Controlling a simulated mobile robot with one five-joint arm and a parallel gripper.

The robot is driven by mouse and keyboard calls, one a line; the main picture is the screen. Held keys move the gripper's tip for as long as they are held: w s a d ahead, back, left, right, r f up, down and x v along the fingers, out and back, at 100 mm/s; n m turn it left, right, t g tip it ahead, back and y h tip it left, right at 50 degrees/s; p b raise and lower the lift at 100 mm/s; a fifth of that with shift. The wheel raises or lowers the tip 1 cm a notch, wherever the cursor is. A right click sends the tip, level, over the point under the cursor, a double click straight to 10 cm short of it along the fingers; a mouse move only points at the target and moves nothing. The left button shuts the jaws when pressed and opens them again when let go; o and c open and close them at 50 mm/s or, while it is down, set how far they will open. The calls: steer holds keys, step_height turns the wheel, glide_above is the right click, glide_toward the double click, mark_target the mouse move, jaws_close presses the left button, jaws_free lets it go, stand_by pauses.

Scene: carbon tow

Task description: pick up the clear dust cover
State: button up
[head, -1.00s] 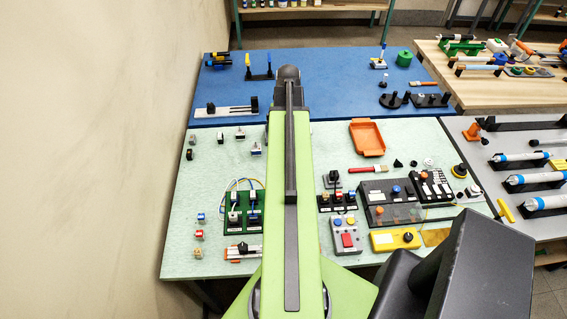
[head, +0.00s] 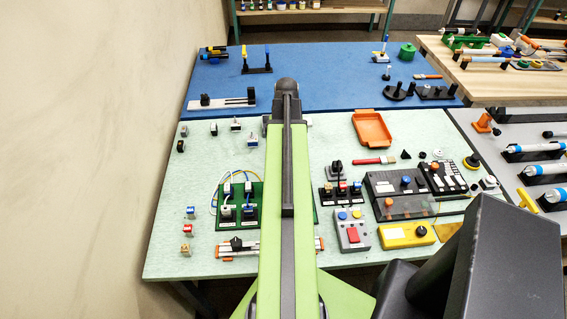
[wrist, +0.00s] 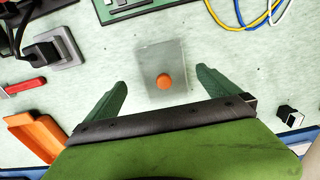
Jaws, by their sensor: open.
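The clear dust cover (wrist: 150,57) is a see-through, squarish piece with an orange knob, lying on the pale green tabletop in the wrist view. My gripper (wrist: 161,78) is open, with its two green fingers apart. The cover shows between and just beyond the fingertips, and neither finger visibly touches it. The height of the fingers above it is hard to tell. In the head view my arm seems to hide this cover and my fingers.
An orange tray (head: 371,129) and a red-handled brush (head: 373,161) lie to the right of my arm. A green wired board (head: 240,207) sits to the left. A dark console (head: 400,182) has a see-through part and an orange knob. Tabletop around the cover is mostly bare.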

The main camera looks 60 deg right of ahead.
step_height(320, 180, down, 5)
steer(key=b, duration=0.5)
steer(key=shift+w+a+f, duration=0.1)
steer(key=shift+w+f, duration=0.05)
steer(key=shift+f, duration=0.05)
steer(key=shift+r, duration=0.2)
steer(key=c, duration=1.4)
